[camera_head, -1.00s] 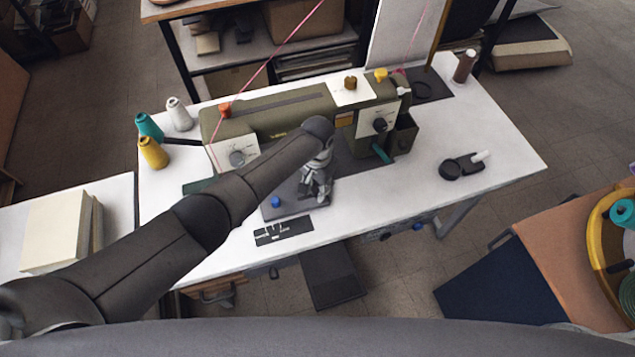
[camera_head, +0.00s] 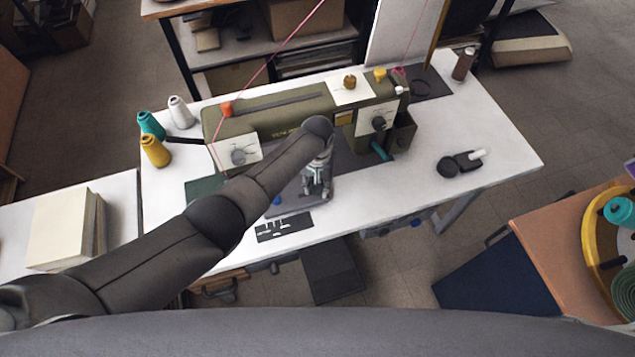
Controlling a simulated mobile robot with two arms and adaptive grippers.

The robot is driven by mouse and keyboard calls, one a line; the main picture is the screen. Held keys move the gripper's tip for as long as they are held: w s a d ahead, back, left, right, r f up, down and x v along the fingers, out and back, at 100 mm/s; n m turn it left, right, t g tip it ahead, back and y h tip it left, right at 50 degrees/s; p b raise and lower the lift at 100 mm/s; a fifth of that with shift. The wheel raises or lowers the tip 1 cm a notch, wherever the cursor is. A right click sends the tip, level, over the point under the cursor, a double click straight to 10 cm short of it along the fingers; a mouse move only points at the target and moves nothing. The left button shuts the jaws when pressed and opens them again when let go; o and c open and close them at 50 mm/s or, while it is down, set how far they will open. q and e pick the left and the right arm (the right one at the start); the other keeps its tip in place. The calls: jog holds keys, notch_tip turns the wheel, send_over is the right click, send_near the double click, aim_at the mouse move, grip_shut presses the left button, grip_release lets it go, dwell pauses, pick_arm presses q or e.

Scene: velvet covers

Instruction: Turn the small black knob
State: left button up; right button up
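The sewing machine (camera_head: 290,118) is olive green and stands on a white table. A small black knob (camera_head: 379,123) sits on the white panel at its right end, clear of my arm. A grey dial (camera_head: 238,157) is on the panel at its left end. My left arm reaches in from the lower left, across the front of the machine. My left gripper (camera_head: 317,190) points down in front of the machine, left of and below the black knob, apart from it. Its fingers are too small to tell open from shut. My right gripper is out of view.
Thread cones (camera_head: 154,151) stand at the table's left end. A black object with a white tip (camera_head: 461,163) lies at the right on the white table (camera_head: 500,150). A brown spool (camera_head: 463,64) stands at the back right. A pink thread runs up from the machine.

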pick_arm(q)
jog(key=shift+w, duration=0.1)
jog(key=o, duration=1)
notch_tip(320, 180, up, 12)
jog(key=shift+r, duration=0.1)
dwell(0.6)
